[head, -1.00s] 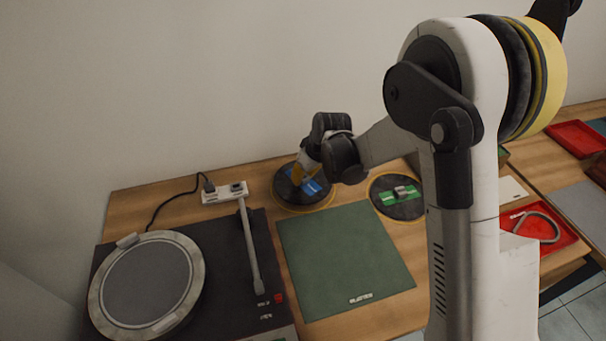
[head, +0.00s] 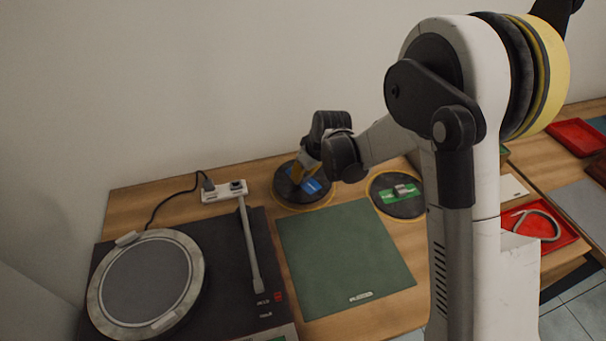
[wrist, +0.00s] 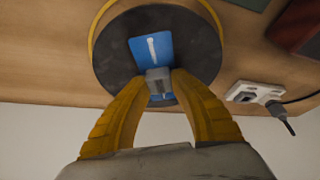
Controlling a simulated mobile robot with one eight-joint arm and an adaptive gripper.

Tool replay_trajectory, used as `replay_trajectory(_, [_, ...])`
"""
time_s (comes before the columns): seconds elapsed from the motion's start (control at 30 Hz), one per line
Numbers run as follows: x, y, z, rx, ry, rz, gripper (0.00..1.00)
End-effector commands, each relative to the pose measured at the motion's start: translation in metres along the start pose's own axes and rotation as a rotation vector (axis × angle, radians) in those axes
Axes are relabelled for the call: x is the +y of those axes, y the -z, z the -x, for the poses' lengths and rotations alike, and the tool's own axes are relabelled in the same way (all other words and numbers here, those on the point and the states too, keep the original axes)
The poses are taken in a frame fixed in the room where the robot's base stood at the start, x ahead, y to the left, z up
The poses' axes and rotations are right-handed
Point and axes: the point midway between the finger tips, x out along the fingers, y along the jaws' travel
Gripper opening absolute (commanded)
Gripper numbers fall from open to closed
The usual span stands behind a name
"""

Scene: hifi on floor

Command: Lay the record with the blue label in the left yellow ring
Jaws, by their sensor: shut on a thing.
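The record with the blue label (head: 314,186) lies at the left yellow ring (head: 285,206) at the back of the table. In the wrist view the dark record (wrist: 120,52) has a grey knob (wrist: 158,79) at its middle. My gripper (head: 297,176) points down over the record. In the wrist view its yellow fingers (wrist: 159,78) are shut on the grey knob. Whether the record touches the table cannot be told.
A record with a green label (head: 410,207) lies in the right yellow ring. A green mat (head: 345,255) lies in front. A turntable (head: 190,290) stands at left, with a white socket strip (head: 224,192) and black cable behind it. A red tray (head: 560,235) is at right.

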Motion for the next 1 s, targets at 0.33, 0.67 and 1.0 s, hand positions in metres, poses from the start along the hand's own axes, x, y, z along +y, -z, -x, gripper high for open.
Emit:
replay_trajectory(0.33, [0.0,0.0001,0.0001,0.0,0.0,0.0,0.0])
replay_trajectory(0.67, [0.0,-0.0009,-0.0024,0.0,0.0,0.0,0.0])
replay_trajectory(1.0, [0.0,-0.0022,-0.0054,0.0,0.0,0.0,0.0])
